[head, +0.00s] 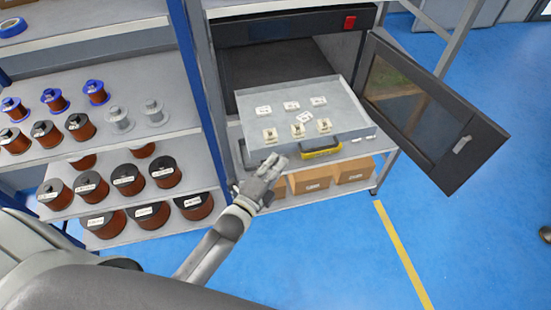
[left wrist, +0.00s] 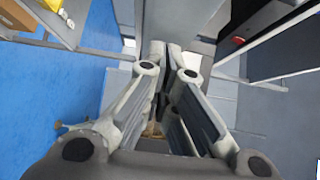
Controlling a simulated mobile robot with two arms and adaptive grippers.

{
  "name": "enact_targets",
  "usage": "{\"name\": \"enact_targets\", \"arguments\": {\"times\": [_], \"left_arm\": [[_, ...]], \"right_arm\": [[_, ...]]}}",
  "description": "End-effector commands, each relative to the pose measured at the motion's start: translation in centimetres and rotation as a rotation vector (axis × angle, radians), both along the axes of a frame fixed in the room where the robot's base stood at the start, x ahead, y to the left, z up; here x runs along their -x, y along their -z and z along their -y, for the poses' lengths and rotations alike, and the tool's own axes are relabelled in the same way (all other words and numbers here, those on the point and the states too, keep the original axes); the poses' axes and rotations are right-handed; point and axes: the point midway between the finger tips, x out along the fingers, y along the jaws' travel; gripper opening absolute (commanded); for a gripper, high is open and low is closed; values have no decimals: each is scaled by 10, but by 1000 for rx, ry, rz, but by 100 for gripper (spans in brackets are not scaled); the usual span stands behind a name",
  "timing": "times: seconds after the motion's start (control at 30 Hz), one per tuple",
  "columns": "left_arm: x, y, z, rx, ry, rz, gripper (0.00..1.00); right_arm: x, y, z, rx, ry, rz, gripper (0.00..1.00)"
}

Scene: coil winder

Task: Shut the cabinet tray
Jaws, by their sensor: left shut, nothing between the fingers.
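The cabinet tray (head: 352,108) is a grey tray pulled out through the front opening of the dark cabinet (head: 290,27). Several small pale parts lie on it, some as flat white pieces at the back and some as cream coil-like pieces (head: 298,131) near the front. My left gripper (head: 280,160) is shut and empty, with its fingers near the tray's front left edge; I cannot tell whether they touch it. Its closed fingers also show in the left wrist view (left wrist: 167,50). My right gripper is not in view.
The cabinet door (head: 430,110) stands wide open to the right. A red switch (head: 350,22) is on the cabinet's top front. Cardboard boxes (head: 312,178) sit on the shelf below. Shelves with copper wire spools (head: 80,126) stand to the left. Blue floor at right is free.

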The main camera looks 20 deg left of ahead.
Motion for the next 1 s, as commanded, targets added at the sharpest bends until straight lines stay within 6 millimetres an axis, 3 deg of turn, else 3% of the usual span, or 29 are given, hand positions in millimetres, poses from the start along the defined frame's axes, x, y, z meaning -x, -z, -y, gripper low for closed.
{"name": "enact_targets", "arguments": {"times": [0.63,0.77,1.0], "left_arm": [[-12,1,-8,-2,-1,1,0],[-27,2,-19,-4,-1,4,0],[-73,3,-51,-6,-1,6,0]], "right_arm": [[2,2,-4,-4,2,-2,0],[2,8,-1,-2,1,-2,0],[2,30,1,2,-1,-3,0]]}}
